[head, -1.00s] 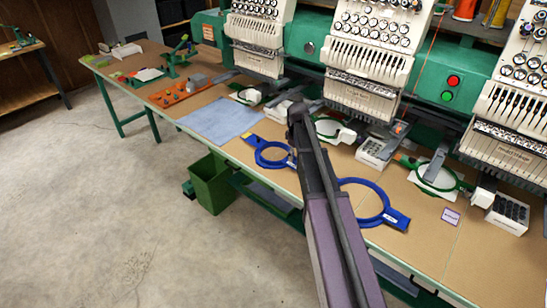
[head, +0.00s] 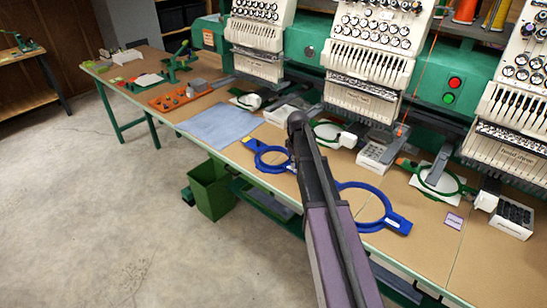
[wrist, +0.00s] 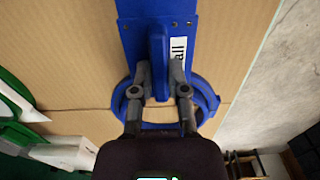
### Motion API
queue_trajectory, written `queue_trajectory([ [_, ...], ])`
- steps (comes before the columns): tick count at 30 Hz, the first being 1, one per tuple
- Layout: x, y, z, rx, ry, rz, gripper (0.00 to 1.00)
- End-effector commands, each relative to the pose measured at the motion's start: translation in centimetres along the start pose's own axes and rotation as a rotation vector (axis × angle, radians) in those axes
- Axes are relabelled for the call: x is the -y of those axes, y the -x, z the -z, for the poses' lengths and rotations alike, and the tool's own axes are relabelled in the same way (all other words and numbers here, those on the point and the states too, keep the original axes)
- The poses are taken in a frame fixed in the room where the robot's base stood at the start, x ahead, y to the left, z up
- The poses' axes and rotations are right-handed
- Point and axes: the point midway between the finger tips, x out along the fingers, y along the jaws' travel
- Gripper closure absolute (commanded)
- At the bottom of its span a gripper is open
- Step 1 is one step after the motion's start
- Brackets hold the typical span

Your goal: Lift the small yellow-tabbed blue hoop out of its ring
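The small blue hoop (head: 259,165) lies near the table's front edge in the head view, with a yellow-tipped tab at its left end. My arm hides its right part. In the wrist view its blue plate (wrist: 133,38) carries a partly hidden label ending in "all", and the ring (wrist: 210,97) shows around my fingers. An upright blue handle (wrist: 158,45) stands on the plate. My gripper (wrist: 160,68) has one finger on each side of this handle, very close to it. Whether the fingers press on it I cannot tell. The yellow tab is out of the wrist view.
A larger blue hoop (head: 388,212) lies to the right of my arm. A blue cloth (head: 220,126) lies to the left. White embroidery heads (head: 365,85) and green hoops (head: 440,191) stand behind. A green bin (head: 211,190) stands on the floor in front.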

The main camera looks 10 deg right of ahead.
Motion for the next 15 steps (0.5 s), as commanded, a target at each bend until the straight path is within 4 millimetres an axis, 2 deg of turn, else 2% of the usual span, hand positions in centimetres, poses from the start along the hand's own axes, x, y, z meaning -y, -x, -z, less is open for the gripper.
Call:
queue_trajectory([
  [15,0.01,0.59,0.02,-0.001,0.000,0.000,1.00],
])
